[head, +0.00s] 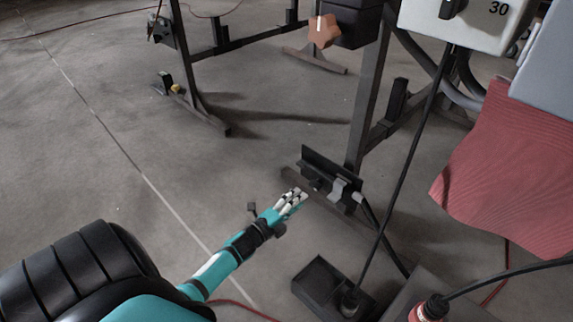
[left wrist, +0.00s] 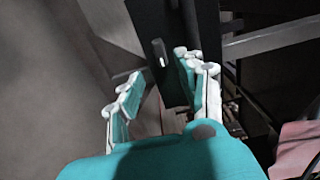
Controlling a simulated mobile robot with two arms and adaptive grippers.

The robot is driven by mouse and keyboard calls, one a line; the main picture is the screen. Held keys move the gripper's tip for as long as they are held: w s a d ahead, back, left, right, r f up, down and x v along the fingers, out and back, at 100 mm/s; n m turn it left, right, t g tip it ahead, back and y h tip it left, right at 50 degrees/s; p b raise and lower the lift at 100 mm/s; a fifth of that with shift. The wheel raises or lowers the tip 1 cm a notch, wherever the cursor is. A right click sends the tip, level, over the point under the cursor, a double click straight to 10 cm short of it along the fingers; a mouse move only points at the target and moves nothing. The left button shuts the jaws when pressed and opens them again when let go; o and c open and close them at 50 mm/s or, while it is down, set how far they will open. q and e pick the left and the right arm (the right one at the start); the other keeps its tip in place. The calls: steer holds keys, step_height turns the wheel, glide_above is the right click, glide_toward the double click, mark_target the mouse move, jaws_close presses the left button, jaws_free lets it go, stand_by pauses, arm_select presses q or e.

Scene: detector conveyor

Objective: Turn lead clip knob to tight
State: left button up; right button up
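My left gripper (head: 301,194) reaches in from the left, low in the head view, beside a black bracket (head: 320,164) on the stand's foot. Grey clip-like parts (head: 338,189) sit on the bracket just right of the fingers. In the left wrist view the fingers (left wrist: 158,78) are spread apart and nothing shows between them; a small dark bar with a light spot (left wrist: 158,52) stands beyond, near a dark panel. A copper-coloured star knob (head: 323,32) is on a dark box higher up, well away from the gripper. No label shows which part is the lead clip knob. My right gripper is out of view.
A dark upright post (head: 366,105) rises behind the bracket. A black pedal-like box (head: 318,284) with a cable lies on the floor below. A red cloth (head: 508,170) hangs at the right. The concrete floor (head: 90,130) at the left is mostly clear.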

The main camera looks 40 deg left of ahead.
arm_select(q)
steer(key=s, duration=0.5)
steer(key=shift+s+a, duration=0.1)
steer(key=shift+a, duration=0.1)
